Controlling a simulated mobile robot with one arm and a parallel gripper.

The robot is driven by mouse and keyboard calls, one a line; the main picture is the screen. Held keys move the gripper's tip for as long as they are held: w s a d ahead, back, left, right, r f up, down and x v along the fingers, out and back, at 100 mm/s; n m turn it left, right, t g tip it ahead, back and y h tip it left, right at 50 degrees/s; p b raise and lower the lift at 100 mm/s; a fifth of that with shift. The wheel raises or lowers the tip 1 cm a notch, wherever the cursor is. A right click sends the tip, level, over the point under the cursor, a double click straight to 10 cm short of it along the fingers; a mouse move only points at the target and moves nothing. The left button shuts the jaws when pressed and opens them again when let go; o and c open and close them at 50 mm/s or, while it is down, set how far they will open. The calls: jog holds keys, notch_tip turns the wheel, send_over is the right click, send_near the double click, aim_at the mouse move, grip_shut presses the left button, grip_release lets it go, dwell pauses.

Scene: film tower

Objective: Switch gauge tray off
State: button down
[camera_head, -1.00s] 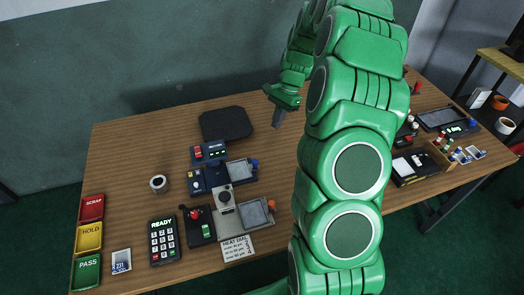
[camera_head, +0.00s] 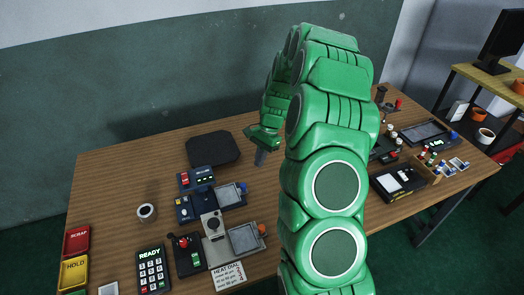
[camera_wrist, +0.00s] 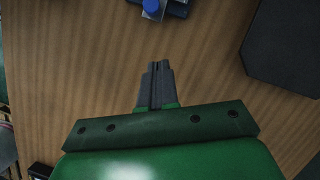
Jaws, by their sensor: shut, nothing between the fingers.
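I cannot read which unit is the gauge tray. A dark blue unit with a red rocker switch and a lit display (camera_head: 195,179) sits on the table below the black pad. Just below it is a blue unit with a knob panel and a grey tray (camera_head: 229,195), with a blue knob (camera_head: 243,187) at its right end. A blue knob also shows at the top edge of the wrist view (camera_wrist: 151,7). My gripper (camera_head: 260,158) is shut and empty, up and right of these units, apart from them. Its closed fingers show in the wrist view (camera_wrist: 158,68).
A black pad (camera_head: 213,148) lies left of my gripper. Below are a joystick box (camera_head: 187,254), a second grey tray (camera_head: 243,238), a keypad (camera_head: 152,270) and a cup (camera_head: 146,211). More devices (camera_head: 398,182) stand on the right. Bare wood surrounds my gripper.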

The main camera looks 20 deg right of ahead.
jog(key=x, duration=0.4)
jog(key=shift+s+a, duration=0.15)
jog(key=shift+a, duration=0.15)
jog(key=shift+s+a+r, duration=0.1)
jog(key=shift+s+a, duration=0.35)
jog(key=shift+a, duration=0.4)
jog(key=shift+s+a, duration=0.3)
jog(key=shift+a, duration=0.35)
